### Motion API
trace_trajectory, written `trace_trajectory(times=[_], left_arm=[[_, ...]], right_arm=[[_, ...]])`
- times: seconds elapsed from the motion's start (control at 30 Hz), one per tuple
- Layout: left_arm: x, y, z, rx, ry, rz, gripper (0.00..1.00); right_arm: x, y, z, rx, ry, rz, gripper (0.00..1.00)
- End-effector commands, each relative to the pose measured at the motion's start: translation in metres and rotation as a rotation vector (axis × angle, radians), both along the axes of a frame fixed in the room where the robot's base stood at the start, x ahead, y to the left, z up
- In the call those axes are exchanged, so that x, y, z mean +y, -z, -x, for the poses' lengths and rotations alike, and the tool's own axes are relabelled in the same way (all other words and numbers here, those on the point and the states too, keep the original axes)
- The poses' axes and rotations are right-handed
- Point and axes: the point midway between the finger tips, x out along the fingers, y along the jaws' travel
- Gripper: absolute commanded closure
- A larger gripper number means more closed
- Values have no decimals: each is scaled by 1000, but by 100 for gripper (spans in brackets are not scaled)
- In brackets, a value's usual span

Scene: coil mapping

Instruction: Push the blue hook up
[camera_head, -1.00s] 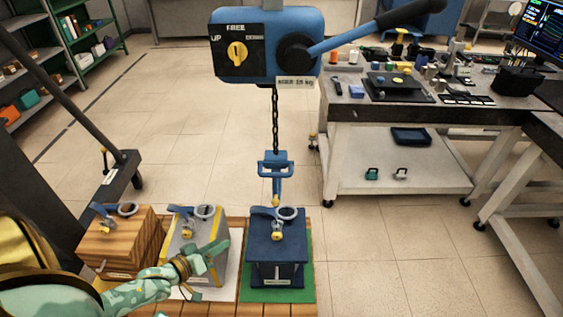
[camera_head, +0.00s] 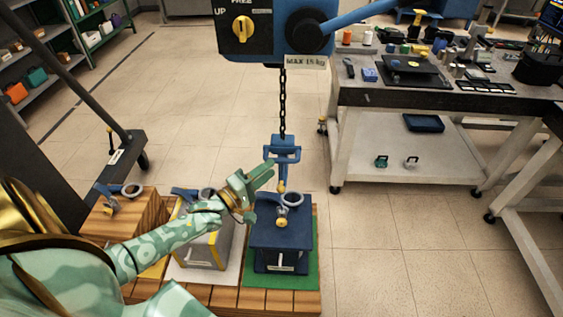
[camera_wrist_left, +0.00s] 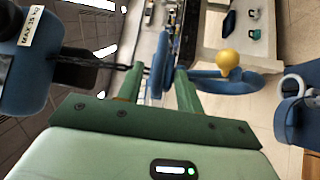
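The blue hook (camera_head: 282,152) hangs on a dark chain (camera_head: 283,100) below the blue hoist body (camera_head: 270,40). Its lower end has a yellow tip and hangs just above the dark blue box (camera_head: 281,240) with a grey ring on top. My left gripper (camera_head: 258,176) is just left of the hook's lower part, its fingers apart. In the left wrist view, the blue hook (camera_wrist_left: 212,83) shows beyond and between the two green fingers, with its yellow ball to the right. I cannot tell whether they touch. My right gripper is not in view.
A wooden box (camera_head: 118,215) and a grey box with yellow edges (camera_head: 205,248) stand left of the blue box on a wooden platform (camera_head: 225,297). A workbench (camera_head: 400,97) with tools stands at the right. The floor between is clear.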

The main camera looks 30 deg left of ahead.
Motion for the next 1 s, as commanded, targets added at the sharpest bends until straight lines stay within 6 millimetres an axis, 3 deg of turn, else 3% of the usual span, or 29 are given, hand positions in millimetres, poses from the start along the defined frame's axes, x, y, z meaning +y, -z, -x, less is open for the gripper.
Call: trace_trajectory(times=[0.1,0.3,0.67,0.8,1.0], left_arm=[[-7,-1,-25,-2,1,0,64],[-12,-5,-49,0,1,0,64],[-14,-7,-54,1,1,-1,64],[-14,-7,-54,1,1,-1,100],[-14,-9,-54,1,1,-1,100]], right_arm=[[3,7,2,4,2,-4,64],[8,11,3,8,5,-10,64],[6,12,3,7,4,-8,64],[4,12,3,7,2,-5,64],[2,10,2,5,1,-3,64]])
